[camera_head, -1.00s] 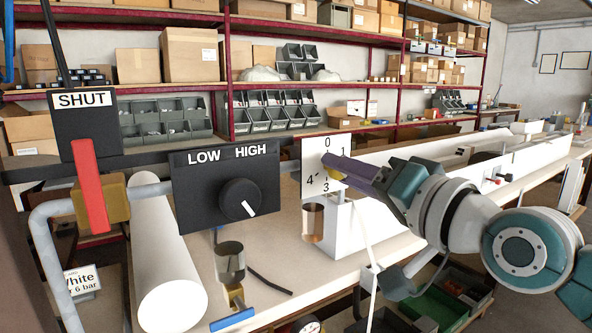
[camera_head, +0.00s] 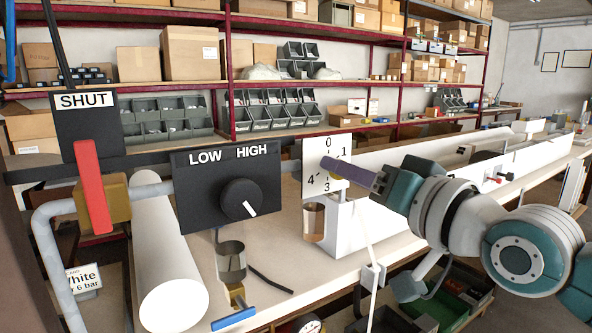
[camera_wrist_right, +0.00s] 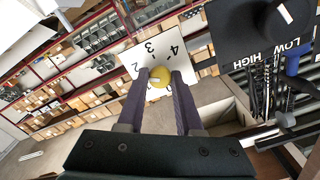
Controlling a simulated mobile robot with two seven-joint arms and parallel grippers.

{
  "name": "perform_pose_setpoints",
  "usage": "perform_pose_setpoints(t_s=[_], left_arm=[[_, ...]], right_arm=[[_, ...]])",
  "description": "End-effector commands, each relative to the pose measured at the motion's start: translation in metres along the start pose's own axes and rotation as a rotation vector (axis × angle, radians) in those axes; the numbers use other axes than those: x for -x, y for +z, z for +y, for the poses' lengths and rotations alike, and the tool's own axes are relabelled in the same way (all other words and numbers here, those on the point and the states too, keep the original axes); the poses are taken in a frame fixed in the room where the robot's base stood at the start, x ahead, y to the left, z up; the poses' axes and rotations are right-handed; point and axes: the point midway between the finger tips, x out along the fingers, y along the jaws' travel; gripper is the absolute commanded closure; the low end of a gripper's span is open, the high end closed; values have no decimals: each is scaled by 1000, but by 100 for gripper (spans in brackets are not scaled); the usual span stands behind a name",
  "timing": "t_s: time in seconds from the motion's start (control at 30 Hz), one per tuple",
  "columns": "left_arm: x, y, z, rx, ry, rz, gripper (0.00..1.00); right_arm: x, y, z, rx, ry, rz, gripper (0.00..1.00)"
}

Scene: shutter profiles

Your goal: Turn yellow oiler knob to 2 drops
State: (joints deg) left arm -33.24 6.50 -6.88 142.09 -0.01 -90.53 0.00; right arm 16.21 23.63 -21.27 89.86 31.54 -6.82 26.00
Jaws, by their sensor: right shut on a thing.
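The yellow oiler knob (camera_wrist_right: 160,78) sits on a white dial plate (camera_wrist_right: 150,50), between the two purple-grey fingers of my right gripper (camera_wrist_right: 161,84). The gripper is shut on it. A small pale mark shows on the knob, but I cannot tell exactly which number it points to. In the head view, the white dial plate (camera_head: 313,151) shows 0, 1, 3 and 4. There the right gripper (camera_head: 330,165) reaches in from the right and covers most of the knob and the 2. My left gripper is not in view.
A black LOW/HIGH panel (camera_head: 195,205) with a knob (camera_head: 240,199) stands left of the dial. Further left is a red lever (camera_head: 93,185) under a SHUT sign. A metal cup (camera_head: 313,222) is below the dial. A white roll (camera_head: 172,285) lies on the bench.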

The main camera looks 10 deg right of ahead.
Motion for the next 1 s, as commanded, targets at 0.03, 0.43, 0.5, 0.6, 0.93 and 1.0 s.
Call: perform_pose_setpoints(t_s=[0.03,0.43,0.5,0.6,0.93,1.0], left_arm=[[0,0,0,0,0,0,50],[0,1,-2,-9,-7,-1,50],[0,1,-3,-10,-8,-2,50],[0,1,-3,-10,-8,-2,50],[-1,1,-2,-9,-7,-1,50],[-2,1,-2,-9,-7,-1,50]], right_arm=[[0,-1,0,0,-1,2,100],[0,0,0,-1,0,1,37],[0,0,0,-1,0,1,37],[2,0,0,-2,0,0,37],[51,2,0,0,1,-3,37],[64,2,1,-1,1,-2,37]])
